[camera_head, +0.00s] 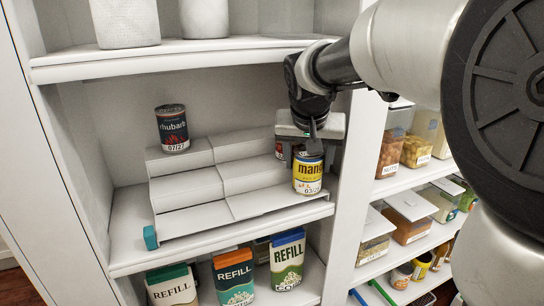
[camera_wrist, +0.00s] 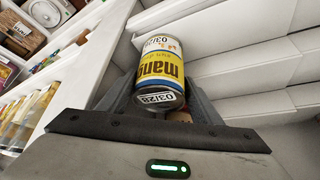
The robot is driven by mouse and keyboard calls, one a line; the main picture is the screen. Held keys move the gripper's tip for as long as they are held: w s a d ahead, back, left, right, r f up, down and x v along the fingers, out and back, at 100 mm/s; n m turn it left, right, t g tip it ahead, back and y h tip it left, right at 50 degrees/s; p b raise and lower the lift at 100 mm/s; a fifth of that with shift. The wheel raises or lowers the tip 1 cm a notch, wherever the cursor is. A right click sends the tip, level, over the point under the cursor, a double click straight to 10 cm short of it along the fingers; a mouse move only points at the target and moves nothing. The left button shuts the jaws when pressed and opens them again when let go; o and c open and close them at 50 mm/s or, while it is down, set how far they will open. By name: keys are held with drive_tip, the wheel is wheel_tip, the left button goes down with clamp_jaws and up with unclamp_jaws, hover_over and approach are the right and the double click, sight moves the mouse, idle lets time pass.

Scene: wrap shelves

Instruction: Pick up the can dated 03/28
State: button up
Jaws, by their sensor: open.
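The mango can (camera_head: 307,174) has a yellow and white label with a dark blue band. It stands upright on the right end of the lowest step of the white riser (camera_head: 185,189). In the wrist view the mango can (camera_wrist: 160,70) shows a 03/28 tag; in the head view the last digit is hard to read. My gripper (camera_head: 310,146) is above and behind the can's top in the head view. In the wrist view my gripper (camera_wrist: 162,100) has its fingers on either side of the can, open; I cannot tell whether they touch it.
Another can (camera_head: 279,149) is partly hidden behind my gripper. Refill cartons (camera_head: 233,277) stand on the shelf below. The shelf's upright divider (camera_head: 357,170) is close on the right.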

drive_tip(key=c, duration=1)
drive_tip(key=shift+o, duration=0.2)
drive_tip(key=shift+r, duration=0.1)
